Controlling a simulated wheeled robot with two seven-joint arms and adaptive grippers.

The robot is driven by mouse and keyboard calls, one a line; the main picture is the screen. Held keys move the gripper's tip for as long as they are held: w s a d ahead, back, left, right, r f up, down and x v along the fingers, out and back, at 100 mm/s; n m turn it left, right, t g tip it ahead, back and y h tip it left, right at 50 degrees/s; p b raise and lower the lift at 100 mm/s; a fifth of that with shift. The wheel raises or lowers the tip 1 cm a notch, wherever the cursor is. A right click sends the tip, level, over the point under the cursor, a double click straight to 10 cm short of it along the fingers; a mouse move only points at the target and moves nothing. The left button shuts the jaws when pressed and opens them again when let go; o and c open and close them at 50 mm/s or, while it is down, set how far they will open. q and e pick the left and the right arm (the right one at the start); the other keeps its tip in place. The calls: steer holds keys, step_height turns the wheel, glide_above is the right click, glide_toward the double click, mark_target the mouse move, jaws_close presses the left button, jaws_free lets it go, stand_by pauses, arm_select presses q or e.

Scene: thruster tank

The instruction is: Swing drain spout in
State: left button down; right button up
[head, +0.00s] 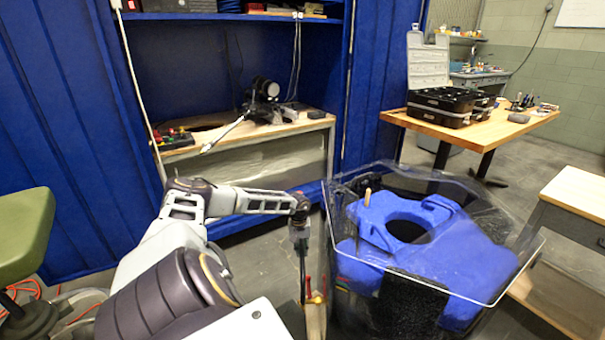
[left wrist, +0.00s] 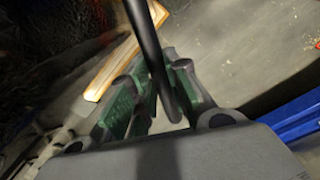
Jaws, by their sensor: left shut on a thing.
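The clear tank (head: 500,285) stands at the right in the head view, with a blue block-like part inside it. My left gripper (head: 302,262) points down just outside the tank's left side. In the left wrist view my left gripper (left wrist: 158,108) has green-padded fingers closed on a dark, thin tube, which looks like the drain spout (left wrist: 146,38). The tube runs up out of the top of that view. Where it joins the tank is hidden. My right gripper is in neither view.
Small red-tipped parts and a wooden piece (head: 316,322) are below the gripper, beside the tank. A blue shelf unit with a workbench (head: 250,138) stands behind. A wooden table (head: 545,118) with black cases is at back right. A green stool (head: 22,235) is at left.

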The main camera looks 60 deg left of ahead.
arm_select(q)
steer(key=shift+w+d, duration=0.1)
steer(key=c, duration=1.4)
jaws_free()
steer(key=shift+o, duration=0.2)
steer(key=shift+r, duration=0.15)
steer(key=shift+r, duration=0.45)
step_height(320, 180, up, 11)
steer(key=shift+s+a, duration=0.2)
steer(key=shift+s, duration=0.1)
steer(key=shift+f, duration=0.15)
